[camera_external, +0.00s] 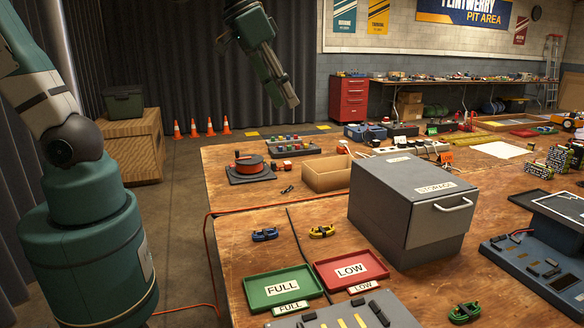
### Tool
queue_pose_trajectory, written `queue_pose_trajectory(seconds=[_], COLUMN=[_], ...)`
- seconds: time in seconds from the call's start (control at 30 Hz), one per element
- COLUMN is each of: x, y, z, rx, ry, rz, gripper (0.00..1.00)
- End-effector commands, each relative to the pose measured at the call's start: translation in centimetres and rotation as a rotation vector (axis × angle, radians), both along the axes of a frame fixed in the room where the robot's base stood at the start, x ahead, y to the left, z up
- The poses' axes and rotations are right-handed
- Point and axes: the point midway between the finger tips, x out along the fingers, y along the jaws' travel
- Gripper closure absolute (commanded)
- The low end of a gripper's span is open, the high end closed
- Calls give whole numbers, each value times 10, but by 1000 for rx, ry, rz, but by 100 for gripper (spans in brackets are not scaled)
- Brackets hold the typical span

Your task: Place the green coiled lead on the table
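The green coiled lead (465,312) lies at the front right of the wooden table (345,205), between a grey panel and a blue-grey unit. It appears to rest on bare wood. A blue coiled lead (264,234) and a yellow coiled lead (321,231) lie further left on the table. My gripper (291,101) hangs high in the air at the upper middle of the picture, pointing down and far from the green lead. Nothing shows held in it. Its fingertips are too small to tell whether they are open.
A grey storage box (400,200) with a handled drawer stands mid-table. A green FULL tray (271,299) and a red LOW tray (329,280) lie left of it. The blue-grey unit (520,262) fills the right.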

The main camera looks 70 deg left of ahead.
Motion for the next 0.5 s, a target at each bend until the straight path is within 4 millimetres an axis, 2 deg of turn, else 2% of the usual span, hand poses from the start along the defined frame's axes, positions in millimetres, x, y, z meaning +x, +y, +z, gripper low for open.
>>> queue_pose_trajectory(seconds=[0.1, 0.5], x=[-20, -79], y=[15, 52], z=[-3, -23], rx=[7, 38], ry=[-24, -105], rz=[5, 14], gripper=[64, 64])
